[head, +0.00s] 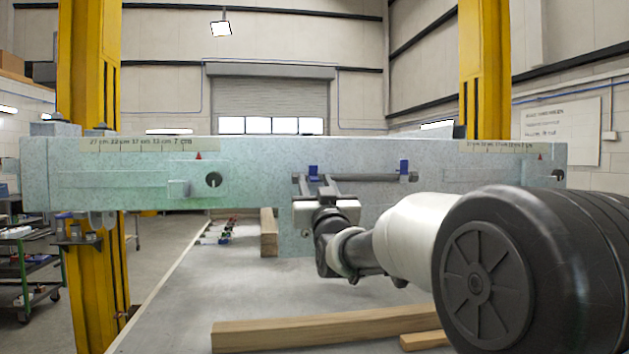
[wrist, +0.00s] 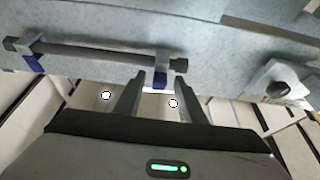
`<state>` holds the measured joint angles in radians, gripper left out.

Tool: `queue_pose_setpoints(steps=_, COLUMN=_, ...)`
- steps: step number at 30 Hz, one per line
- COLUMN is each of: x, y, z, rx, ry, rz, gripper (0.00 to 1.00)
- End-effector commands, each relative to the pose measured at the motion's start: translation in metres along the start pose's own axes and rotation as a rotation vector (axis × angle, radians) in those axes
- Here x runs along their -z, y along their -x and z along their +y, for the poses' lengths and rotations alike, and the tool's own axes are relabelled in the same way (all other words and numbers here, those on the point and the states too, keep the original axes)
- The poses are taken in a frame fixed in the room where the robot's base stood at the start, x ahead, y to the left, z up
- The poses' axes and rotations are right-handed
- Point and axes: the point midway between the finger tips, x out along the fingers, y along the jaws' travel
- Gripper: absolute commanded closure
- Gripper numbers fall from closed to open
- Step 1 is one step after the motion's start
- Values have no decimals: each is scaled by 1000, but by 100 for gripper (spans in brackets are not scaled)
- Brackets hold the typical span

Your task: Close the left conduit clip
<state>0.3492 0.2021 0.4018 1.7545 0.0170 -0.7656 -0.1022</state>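A grey conduit (head: 360,178) runs along the pale speckled beam (head: 110,188). It carries two blue clips. The left clip (head: 313,170) and the right clip (head: 403,167) both stick up above the conduit in the head view, the left one a little lower. My gripper (head: 323,188) is in front of the beam at the left clip. In the wrist view, which looks turned over, the left clip (wrist: 160,79) shows between the spread, empty fingers of my gripper (wrist: 159,90). The right clip (wrist: 34,63) is at the far left there. I cannot tell whether the fingers touch the clip.
A small block (head: 179,188) and a round hole (head: 213,179) lie left of the conduit on the beam. Yellow posts (head: 92,260) stand at both sides. Wooden timbers (head: 320,329) lie below. The space in front of the beam's left part is clear.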

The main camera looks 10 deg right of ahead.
Motion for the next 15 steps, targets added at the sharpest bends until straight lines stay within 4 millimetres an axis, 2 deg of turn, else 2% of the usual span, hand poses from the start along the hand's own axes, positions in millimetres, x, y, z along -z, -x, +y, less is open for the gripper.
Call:
queue_pose_setpoints(steps=2, x=0, y=0, z=0, rx=0, ry=0, rz=0, gripper=63)
queue_pose_setpoints(steps=9, x=0, y=0, z=0, rx=0, ry=0, rz=0, gripper=100)
queue_pose_setpoints(steps=15, x=2, y=0, z=0, rx=0, ry=0, rz=-8, gripper=100)
